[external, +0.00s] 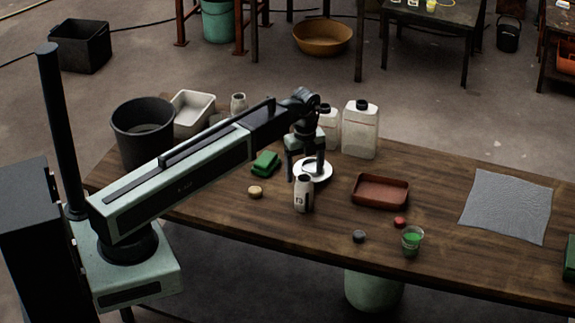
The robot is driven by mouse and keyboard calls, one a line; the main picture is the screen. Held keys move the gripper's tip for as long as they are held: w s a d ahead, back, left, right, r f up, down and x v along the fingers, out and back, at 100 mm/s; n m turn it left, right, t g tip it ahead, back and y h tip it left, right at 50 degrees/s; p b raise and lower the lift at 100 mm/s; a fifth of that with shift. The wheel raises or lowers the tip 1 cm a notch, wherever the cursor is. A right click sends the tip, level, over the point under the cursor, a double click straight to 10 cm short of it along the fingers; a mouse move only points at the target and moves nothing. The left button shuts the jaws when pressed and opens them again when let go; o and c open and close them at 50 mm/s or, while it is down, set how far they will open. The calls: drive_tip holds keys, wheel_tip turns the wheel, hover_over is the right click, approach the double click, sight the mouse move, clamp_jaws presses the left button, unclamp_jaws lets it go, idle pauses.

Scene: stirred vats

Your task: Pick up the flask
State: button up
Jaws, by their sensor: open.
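A small pale flask-like bottle (303,197) with a narrow neck and a dark mark on its side stands upright on the wooden table, near its front edge. My gripper (305,178) points down from the end of the arm and is open, with its fingers close to the bottle's neck. One finger shows just left of the bottle and the other behind its upper right. I cannot tell whether they touch it. A similar pale bottle (238,104) stands farther back, partly hidden by my arm.
A white dish (318,173) lies just behind the bottle. A green sponge (265,163) and tan lump (255,192) lie left. A brown tray (380,203), red cap (400,222), dark cap (359,237) and green-filled cup (412,241) are right. White jugs (361,130) stand behind.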

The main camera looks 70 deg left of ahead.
sight(304, 190)
wheel_tip(304, 190, down, 8)
drive_tip(key=b, duration=0.7)
drive_tip(key=shift+r, duration=0.15)
drive_tip(key=c, duration=1.4)
wheel_tip(304, 190, up, 10)
drive_tip(key=p, duration=1)
drive_tip(key=shift+r, duration=0.15)
drive_tip(key=shift+c, duration=0.2)
